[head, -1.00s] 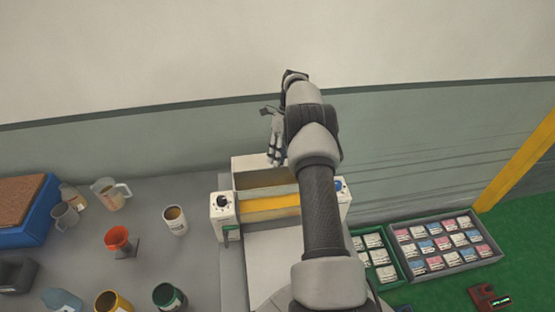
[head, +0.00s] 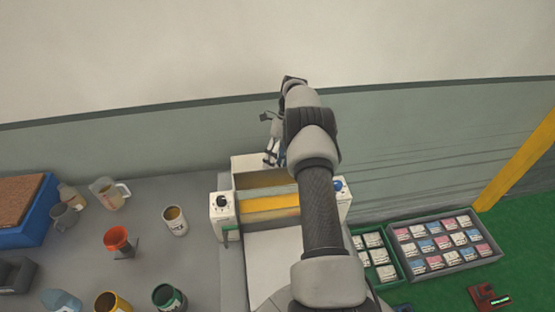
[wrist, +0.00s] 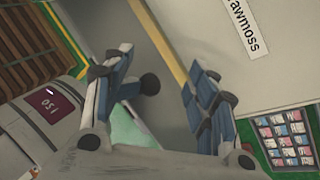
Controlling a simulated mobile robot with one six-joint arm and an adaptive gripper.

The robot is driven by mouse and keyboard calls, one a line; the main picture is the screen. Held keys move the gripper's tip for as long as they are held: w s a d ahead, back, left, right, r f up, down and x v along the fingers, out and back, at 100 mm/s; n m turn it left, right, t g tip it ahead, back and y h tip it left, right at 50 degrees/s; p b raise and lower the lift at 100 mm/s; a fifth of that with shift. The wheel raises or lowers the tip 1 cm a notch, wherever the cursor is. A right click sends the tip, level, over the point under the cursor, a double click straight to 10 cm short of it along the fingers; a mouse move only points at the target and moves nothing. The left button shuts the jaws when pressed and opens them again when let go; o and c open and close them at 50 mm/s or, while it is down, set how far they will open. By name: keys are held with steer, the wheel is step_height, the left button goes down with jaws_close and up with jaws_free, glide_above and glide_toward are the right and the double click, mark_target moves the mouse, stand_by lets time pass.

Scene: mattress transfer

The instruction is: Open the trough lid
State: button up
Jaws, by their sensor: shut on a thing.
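The trough (head: 268,203) is a white-framed unit with a yellow inside, at the middle of the head view. Its lid (head: 244,163) appears to be the pale panel raised along the back edge. My gripper (head: 271,157) is at the lid's top edge. In the wrist view my gripper (wrist: 166,90) shows two blue-padded fingers with a gap between them. A dark round knob (wrist: 149,84) sits beside the left finger. My gripper is shut on what seems to be the lid; the exact contact is unclear. My arm hides the trough's right part.
A grey table on the left holds a red funnel (head: 117,238), a white can (head: 175,221), a jug (head: 108,193) and a blue-edged box (head: 22,208). Trays of small packets (head: 440,245) lie on the right. The wall is close behind the trough.

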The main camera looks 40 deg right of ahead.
steer(key=shift+s+d, duration=0.2)
step_height(320, 180, up, 10)
steer(key=shift+w+a, duration=0.2)
stand_by(0.4)
stand_by(0.5)
